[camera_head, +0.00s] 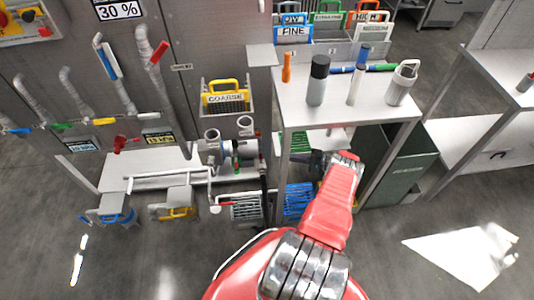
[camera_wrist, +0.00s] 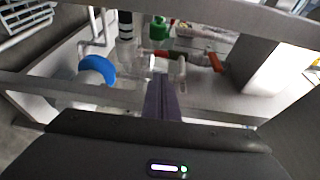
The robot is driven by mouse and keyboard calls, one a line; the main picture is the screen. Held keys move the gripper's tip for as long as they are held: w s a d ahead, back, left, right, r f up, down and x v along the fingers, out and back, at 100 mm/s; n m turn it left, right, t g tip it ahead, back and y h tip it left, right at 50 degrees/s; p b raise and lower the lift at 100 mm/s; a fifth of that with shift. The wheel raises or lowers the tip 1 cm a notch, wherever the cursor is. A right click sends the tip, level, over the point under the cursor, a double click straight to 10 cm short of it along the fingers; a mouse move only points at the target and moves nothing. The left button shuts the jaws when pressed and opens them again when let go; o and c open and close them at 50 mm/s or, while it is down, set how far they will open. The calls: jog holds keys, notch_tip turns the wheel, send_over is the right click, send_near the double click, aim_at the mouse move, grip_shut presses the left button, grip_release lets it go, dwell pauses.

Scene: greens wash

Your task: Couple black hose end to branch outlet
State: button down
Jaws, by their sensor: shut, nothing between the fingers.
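My gripper (camera_head: 318,162) reaches below the steel table, seen past my red arm. In the wrist view my gripper (camera_wrist: 162,90) is shut and empty, its dark fingers pointing at pale pipe fittings (camera_wrist: 172,66). A black hose-like piece (camera_head: 263,192) hangs upright by the table's left leg. In the wrist view a black piece with white bands (camera_wrist: 126,28) stands upright beyond the fingers, apart from them; it may be the hose end. The pipe cluster (camera_head: 228,150) with grey open-ended fittings sits left of the table. I cannot tell which fitting is the branch outlet.
The steel table (camera_head: 345,108) holds bottles above my gripper, and its bar crosses the wrist view. A blue round part (camera_wrist: 97,67), green cap (camera_wrist: 159,28) and orange-red handle (camera_wrist: 215,62) surround the fittings. A green bin (camera_head: 402,165) stands right.

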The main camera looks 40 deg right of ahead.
aim_at(261, 159)
jog(key=shift+w, duration=0.1)
jog(key=x, duration=0.9)
jog(key=shift+w+a, duration=0.25)
jog(key=shift+a, duration=0.05)
